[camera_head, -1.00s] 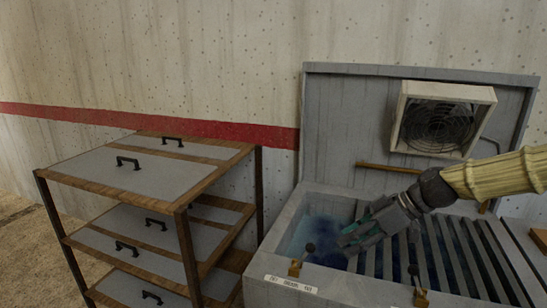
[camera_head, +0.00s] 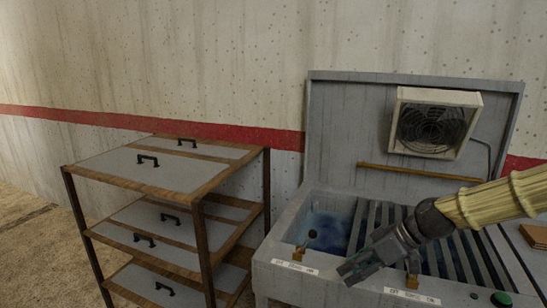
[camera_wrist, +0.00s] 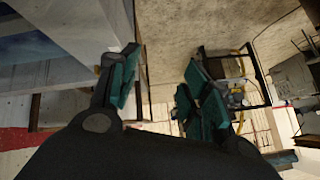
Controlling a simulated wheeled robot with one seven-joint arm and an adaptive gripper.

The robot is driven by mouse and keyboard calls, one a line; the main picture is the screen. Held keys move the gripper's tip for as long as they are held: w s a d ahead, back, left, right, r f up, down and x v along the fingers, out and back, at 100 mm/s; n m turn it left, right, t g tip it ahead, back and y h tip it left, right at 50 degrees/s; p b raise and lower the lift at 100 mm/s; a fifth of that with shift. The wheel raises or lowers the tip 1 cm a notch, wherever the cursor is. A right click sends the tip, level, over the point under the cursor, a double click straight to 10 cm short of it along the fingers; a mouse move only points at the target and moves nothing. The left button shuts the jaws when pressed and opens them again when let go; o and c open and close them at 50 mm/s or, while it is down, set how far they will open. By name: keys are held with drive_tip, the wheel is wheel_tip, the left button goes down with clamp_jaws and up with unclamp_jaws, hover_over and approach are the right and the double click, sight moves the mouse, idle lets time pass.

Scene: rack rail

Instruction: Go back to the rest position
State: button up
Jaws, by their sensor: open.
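My gripper (camera_head: 358,266) is open and empty. In the head view it hangs over the front part of the grey metal basin (camera_head: 262,270), with my arm reaching in from the right. In the wrist view its two green-padded fingers (camera_wrist: 155,85) stand apart with nothing between them. The basin has slats (camera_head: 375,222) across its inside and a dark blue patch at its left end. Whether the fingertips touch the basin's front edge, I cannot tell.
A wooden rack (camera_head: 190,197) with grey panels and black handles stands left of the basin. A boxed fan (camera_head: 436,123) sits on the basin's upright back panel, above a wooden rail (camera_head: 410,171). Small knobs and a green button (camera_head: 501,299) line the basin's front. Bare floor (camera_head: 30,225) lies at far left.

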drive_tip(key=s+f+m+g+h, duration=0.1)
drive_tip(key=s+f+m+h, duration=0.3)
drive_tip(key=f, duration=0.9)
drive_tip(key=s+f+m, duration=0.2)
drive_tip(key=s+f, duration=0.5)
drive_tip(key=f, duration=0.6)
drive_tip(key=s+d+f+m+h, duration=0.1)
drive_tip(key=s+f+m+h, duration=0.1)
drive_tip(key=s+f, duration=0.6)
drive_tip(key=s+d+f+m+g+h, duration=0.1)
drive_tip(key=s+d+f+m+h, duration=0.1)
drive_tip(key=s+f, duration=0.6)
drive_tip(key=s, duration=0.6)
drive_tip(key=shift+s, duration=0.3)
